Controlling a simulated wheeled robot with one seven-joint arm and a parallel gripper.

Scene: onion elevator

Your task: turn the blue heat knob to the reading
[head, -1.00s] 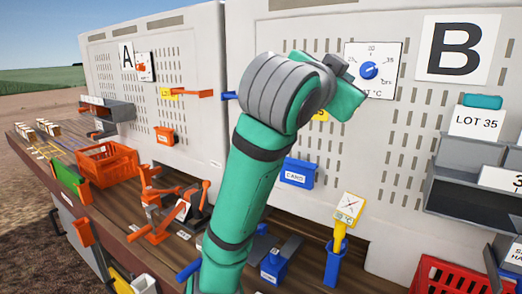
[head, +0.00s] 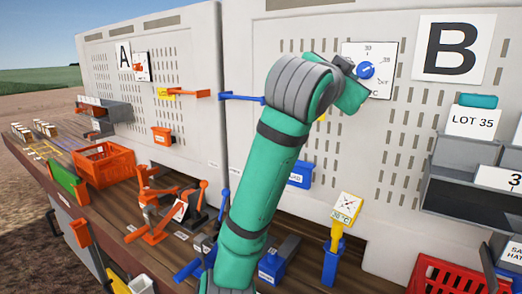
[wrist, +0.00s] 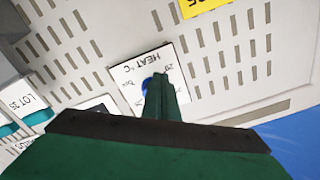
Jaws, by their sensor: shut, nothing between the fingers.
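The blue heat knob (head: 366,71) sits on a white dial plate (head: 385,52) on the right-hand panel, left of the big B. In the wrist view the knob (wrist: 146,84) shows partly behind my fingers, with the plate (wrist: 130,72) around it. My gripper (wrist: 160,78) is shut and empty, its tips over the dial; whether they touch the knob I cannot tell. In the head view my gripper (head: 350,70) is just left of the knob. A yellow gauge (head: 343,212) stands in a blue holder; its small reading looks like 20 °C.
Grey shelves (head: 470,200) and a red crate (head: 446,278) are at the right. A blue bar (head: 243,97) sticks out from the panel left of my arm. Orange levers (head: 165,210) and an orange crate (head: 103,162) stand on the bench.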

